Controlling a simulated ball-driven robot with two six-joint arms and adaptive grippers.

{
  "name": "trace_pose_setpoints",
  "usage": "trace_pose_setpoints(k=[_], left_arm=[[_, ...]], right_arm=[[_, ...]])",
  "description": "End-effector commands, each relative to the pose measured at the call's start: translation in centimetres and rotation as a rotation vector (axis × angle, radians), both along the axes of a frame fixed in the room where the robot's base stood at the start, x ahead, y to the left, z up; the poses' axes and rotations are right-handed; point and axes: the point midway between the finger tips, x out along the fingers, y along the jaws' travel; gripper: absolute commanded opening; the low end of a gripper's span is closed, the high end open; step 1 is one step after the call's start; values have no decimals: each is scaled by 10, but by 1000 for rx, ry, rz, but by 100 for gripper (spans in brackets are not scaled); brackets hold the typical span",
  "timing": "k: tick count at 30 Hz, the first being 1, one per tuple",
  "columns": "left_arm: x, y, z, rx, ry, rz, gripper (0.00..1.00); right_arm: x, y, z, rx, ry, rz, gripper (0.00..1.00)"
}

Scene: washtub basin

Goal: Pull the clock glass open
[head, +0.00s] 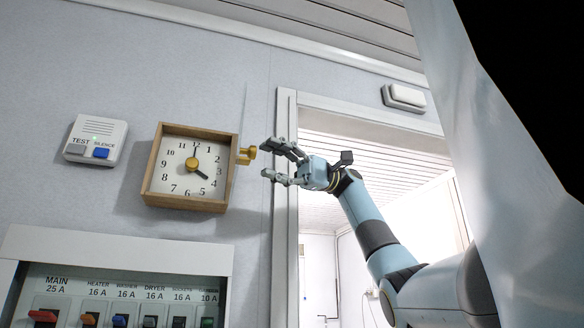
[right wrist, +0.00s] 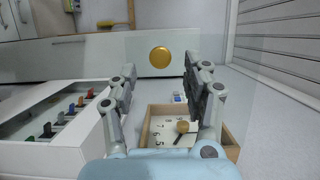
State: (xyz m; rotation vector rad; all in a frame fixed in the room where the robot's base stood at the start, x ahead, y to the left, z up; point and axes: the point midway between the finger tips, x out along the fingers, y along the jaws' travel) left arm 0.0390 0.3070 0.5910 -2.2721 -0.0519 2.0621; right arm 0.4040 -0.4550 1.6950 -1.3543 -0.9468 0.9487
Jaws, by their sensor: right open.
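The square clock (head: 152,176) has a wooden frame and a white numbered face, and hangs on the wall. My left gripper is out of view.
A white box with TEST and SILENCE buttons (head: 96,138) is left of the clock. A breaker panel (head: 120,256) with coloured switches is below. A door frame (head: 283,225) stands close behind my right gripper.

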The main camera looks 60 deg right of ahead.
Motion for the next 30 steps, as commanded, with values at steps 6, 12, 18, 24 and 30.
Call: trace_pose_setpoints(k=[6, 12, 18, 24, 30], left_arm=[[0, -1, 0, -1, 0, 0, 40], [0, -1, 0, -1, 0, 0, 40], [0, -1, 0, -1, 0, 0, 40], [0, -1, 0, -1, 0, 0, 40], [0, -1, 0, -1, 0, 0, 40]], right_arm=[[-17, -49, 2, 4, -3, -2, 49], [-27, -75, 1, 2, -2, -1, 49], [-29, -81, 0, 0, 0, 1, 49], [-29, -81, 0, 0, 0, 1, 49], [-29, -81, 0, 0, 0, 1, 49]])
